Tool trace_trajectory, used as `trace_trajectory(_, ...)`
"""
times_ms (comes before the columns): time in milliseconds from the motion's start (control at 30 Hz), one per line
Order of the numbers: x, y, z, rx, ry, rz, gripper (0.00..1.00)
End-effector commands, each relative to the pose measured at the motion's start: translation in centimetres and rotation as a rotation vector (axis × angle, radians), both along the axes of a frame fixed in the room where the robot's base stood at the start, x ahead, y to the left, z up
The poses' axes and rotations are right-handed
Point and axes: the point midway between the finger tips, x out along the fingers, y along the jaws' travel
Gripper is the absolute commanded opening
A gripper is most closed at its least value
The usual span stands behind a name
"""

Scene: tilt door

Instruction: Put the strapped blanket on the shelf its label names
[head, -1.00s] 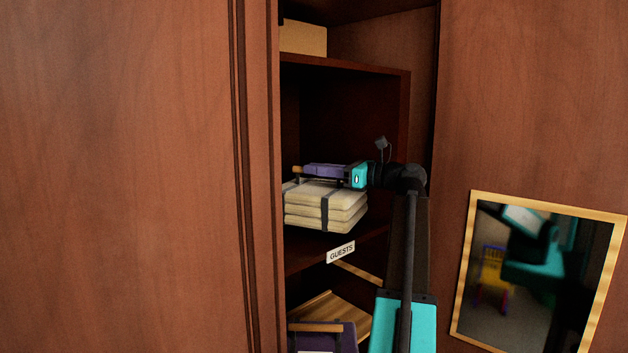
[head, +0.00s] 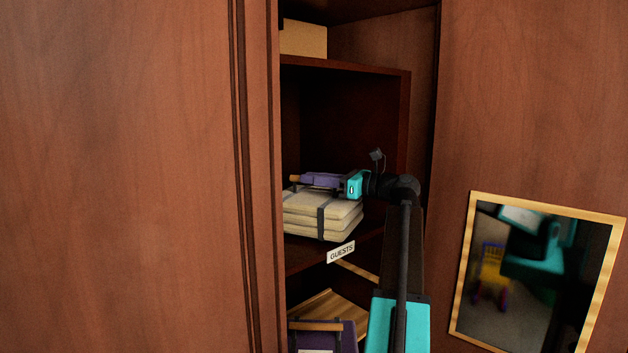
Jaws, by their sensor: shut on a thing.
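The strapped blanket (head: 330,213) is a folded cream stack with dark straps and a wooden handle bar (head: 295,178) on top. It is inside the cabinet at the shelf (head: 305,257) labelled GUESTS (head: 341,252), low over the board or resting on it; I cannot tell which. My gripper (head: 325,181), purple and teal, is shut at the handle above the blanket. The fingertips are partly hidden. The blanket's own label does not show.
A cabinet panel (head: 120,180) fills the left side. The shelf's right wall (head: 402,115) is close to my arm. A purple strapped bundle (head: 340,338) with a wooden handle is below. A tan box (head: 303,38) sits above. A framed mirror (head: 540,270) hangs at right.

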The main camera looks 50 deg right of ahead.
Motion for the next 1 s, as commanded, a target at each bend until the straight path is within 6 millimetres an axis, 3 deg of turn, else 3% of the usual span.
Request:
trace_trajectory(400, -0.02, 0.03, -0.71, 0.0, -0.004, 0.0, 0.0)
trace_trajectory(433, -0.01, 0.01, -0.92, 0.0, 0.0, 0.0, 0.17)
trace_trajectory(533, -0.01, 0.01, -0.92, 0.0, 0.0, 0.0, 0.34)
trace_trajectory(1000, -0.52, -0.2, -0.93, 0.0, -0.001, -0.001, 0.34)
